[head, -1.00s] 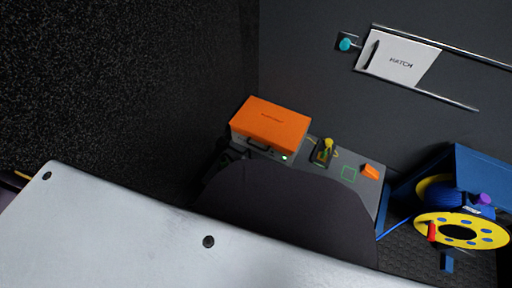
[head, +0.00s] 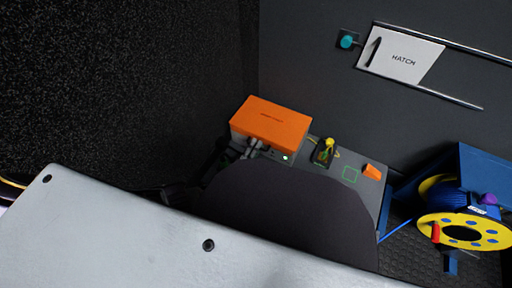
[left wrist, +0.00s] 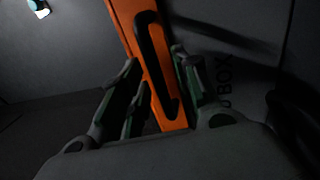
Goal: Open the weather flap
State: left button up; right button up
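The orange weather flap (head: 270,122) sits on a grey box beside the dark wall, with its top face and front edge showing in the head view. In the left wrist view the orange flap (left wrist: 132,22) runs down the middle with a black bar handle (left wrist: 158,62) on it. My left gripper (head: 255,149) is at the flap's front edge, where it hides the handle in the head view. In the left wrist view its fingers (left wrist: 158,72) are apart, one on each side of the handle. Whether they touch it I cannot tell. My right gripper is not in view.
Right of the flap are a yellow-topped connector (head: 327,150) and an orange block (head: 371,171). A blue and yellow cable reel (head: 462,215) stands at the right. A white hatch panel (head: 402,56) with rails and a teal knob (head: 346,41) is on the wall.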

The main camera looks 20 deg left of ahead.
pick_arm(q)
grip_shut()
dwell(0.4)
jog(key=shift+r, duration=0.2)
